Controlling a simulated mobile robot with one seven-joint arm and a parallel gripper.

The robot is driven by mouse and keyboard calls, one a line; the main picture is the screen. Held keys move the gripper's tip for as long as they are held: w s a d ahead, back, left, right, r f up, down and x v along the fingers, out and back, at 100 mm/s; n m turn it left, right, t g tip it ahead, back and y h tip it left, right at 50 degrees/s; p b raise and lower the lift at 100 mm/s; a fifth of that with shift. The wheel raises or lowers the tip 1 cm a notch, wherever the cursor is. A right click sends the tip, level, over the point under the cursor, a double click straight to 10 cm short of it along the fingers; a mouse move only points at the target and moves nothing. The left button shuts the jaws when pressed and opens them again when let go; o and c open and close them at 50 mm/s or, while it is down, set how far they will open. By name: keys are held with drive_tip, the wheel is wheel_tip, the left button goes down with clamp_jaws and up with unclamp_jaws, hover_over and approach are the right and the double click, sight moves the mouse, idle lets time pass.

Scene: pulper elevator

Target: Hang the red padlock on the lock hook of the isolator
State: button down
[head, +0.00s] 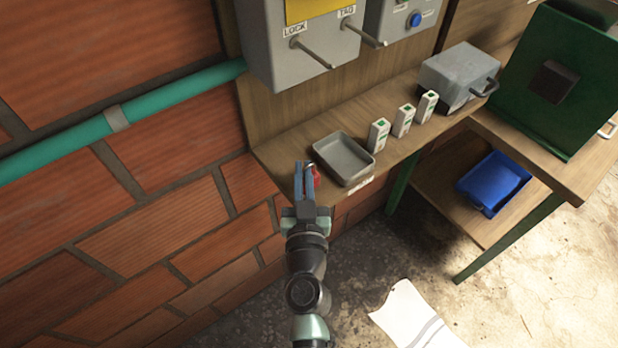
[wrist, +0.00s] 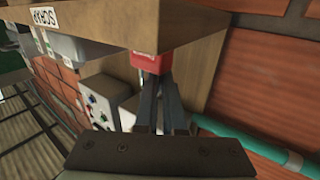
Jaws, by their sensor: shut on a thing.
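The red padlock (head: 316,177) is at the tips of my gripper (head: 305,168), at the left end of the wooden shelf. In the wrist view the red padlock (wrist: 151,62) sits between the fingertips of my gripper (wrist: 160,78), close to the shelf edge. I cannot tell whether it still touches the shelf. Its shackle is mostly hidden by the fingers in the head view. The isolator (head: 300,45) is a grey box on the board above the shelf. Its lock hook (head: 312,52), under the label LOCK, is a bare metal rod pointing out and down to the right.
A second rod under the label TAG (head: 362,32) stands right of the lock hook. A grey tray (head: 343,158), several small white cartons (head: 403,120) and a grey box with a handle (head: 458,75) stand on the shelf (head: 285,150). A green pipe (head: 170,95) runs along the brick wall.

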drive_tip(key=shift+r, duration=0.1)
idle(0.7)
wheel_tip(320, 180, up, 18)
drive_tip(key=p, duration=1.7)
drive_tip(key=s+f+b, duration=0.8)
drive_tip(key=s+f, duration=0.8)
drive_tip(key=f, duration=0.5)
drive_tip(key=shift+s+d+h+b, duration=0.3)
drive_tip(key=shift+d+b, duration=0.05)
drive_tip(key=shift+d, duration=0.05)
drive_tip(key=shift+m, duration=0.3)
